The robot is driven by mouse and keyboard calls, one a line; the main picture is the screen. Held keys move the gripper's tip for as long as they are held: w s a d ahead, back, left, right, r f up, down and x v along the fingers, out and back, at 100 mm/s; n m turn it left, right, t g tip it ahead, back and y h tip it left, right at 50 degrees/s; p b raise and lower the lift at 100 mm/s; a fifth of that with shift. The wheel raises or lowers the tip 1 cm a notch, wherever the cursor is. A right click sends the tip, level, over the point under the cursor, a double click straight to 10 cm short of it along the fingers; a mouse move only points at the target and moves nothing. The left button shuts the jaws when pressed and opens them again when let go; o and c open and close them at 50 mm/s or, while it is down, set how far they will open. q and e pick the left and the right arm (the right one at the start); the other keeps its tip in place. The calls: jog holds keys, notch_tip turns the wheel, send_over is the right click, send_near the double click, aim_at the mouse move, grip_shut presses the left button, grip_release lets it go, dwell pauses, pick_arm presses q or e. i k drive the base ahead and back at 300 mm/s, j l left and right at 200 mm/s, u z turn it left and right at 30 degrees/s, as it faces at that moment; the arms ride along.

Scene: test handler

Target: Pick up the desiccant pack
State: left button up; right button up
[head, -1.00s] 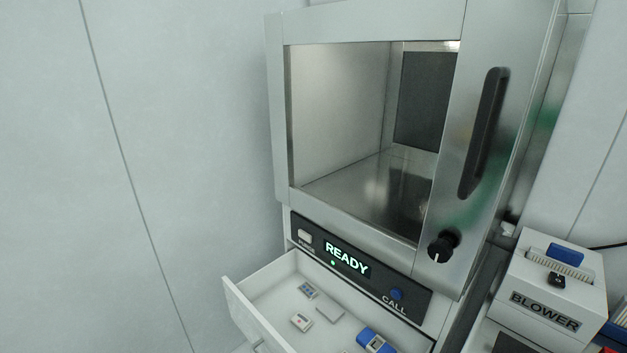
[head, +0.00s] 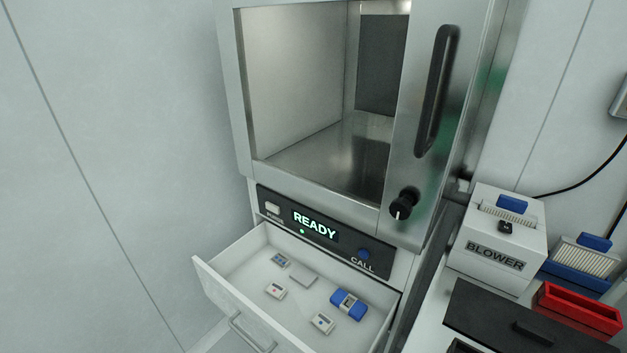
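No label in view reads desiccant, so I cannot tell for sure which item is the desiccant pack. Small items lie in the open white drawer (head: 245,257) below the chamber. A plain pale grey flat piece (head: 303,276) lies near the drawer's back. A small grey-blue piece (head: 280,259) is left of it. A white piece with a red mark (head: 275,291) lies in front. Another white piece with a dark mark (head: 323,323) lies nearer the front right. A blue and white item (head: 348,304) lies at the right. Neither of my grippers is in view.
The steel chamber (head: 292,175) above shows an empty interior. Its panel (head: 325,232) reads READY. At right stand a BLOWER box (head: 497,250), a dark flat plate (head: 500,320), a red tray (head: 580,312) and a blue-based brush-like unit (head: 580,270).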

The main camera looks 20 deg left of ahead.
aim_at(277, 291)
jog(key=j+u, duration=0.25)
jog(key=u, duration=0.15)
jog(key=i+j+u, duration=0.1)
jog(key=j+u, duration=0.15)
jog(key=u, duration=0.15)
